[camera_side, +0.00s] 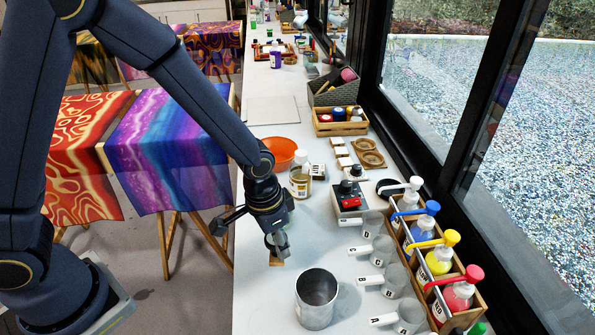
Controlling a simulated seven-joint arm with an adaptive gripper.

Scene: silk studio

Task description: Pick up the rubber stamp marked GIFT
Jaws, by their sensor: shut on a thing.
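My gripper (277,246) points down over the left part of the white table (262,304), behind the metal cup. It is shut on a small tan block (276,262), which looks like a wooden stamp. Most of the block is hidden by my fingers, and I can read no GIFT mark on it. I cannot tell whether its lower end touches the table or hangs just above it.
A metal cup (316,298) stands close in front of my gripper. Several labelled measuring cups (382,249) and a wooden crate of pump bottles (437,262) stand right. Behind are a jar (300,181), an orange bowl (281,151) and a black device with a red part (349,198).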

